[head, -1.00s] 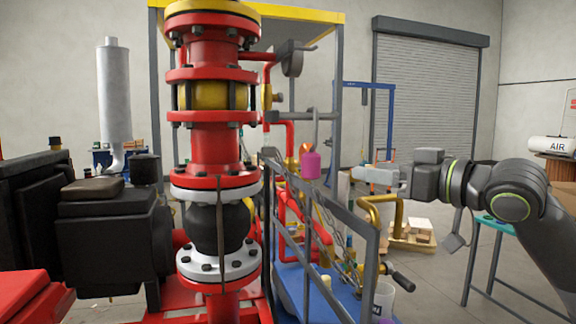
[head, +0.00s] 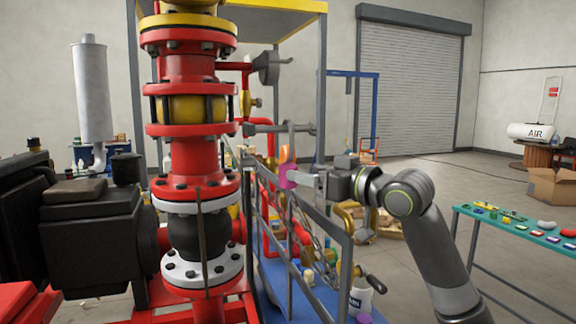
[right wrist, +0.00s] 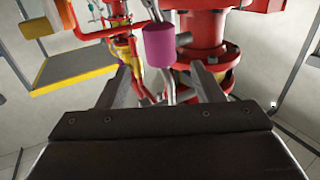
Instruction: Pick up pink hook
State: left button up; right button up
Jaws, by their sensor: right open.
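The pink hook has a pink cylindrical body (head: 286,176) with a grey metal hook rising above it. It hangs upright beside the grey railing in the head view. In the right wrist view the pink body (right wrist: 160,45) shows just beyond the gap between my fingertips. My right gripper (head: 299,179) comes in from the right, level with the pink body, and its fingertips partly cover it in the head view. In the right wrist view my right gripper (right wrist: 164,72) has its fingers spread apart with nothing clamped. I cannot tell whether they touch the body. My left gripper is out of view.
The grey railing (head: 318,215) with a chain runs close beneath my right gripper. The red flanged pipe column (head: 192,158) stands to the left. A teal table (head: 500,226) with several small objects is at right. Open floor lies behind my right arm.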

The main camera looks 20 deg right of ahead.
aim_at(295, 169)
jog(key=shift+w+a+r+p, duration=0.1)
jog(key=shift+w+a+p, duration=0.25)
jog(key=shift+w, duration=0.25)
jog(key=shift+w+a+r+p, duration=0.1)
jog(key=shift+w+a+p, duration=0.15)
jog(key=shift+p, duration=0.1)
jog(key=p+x, duration=0.2)
jog(key=x, duration=0.2)
jog(key=shift+w+a+f, duration=0.1)
jog(key=shift+w+f, duration=0.05)
jog(key=shift+f, duration=0.05)
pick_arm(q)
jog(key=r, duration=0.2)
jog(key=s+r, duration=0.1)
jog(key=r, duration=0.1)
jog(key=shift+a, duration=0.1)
pick_arm(e)
jog(key=shift+c, duration=0.3)
jog(key=c, duration=1)
jog(key=shift+c, duration=0.2)
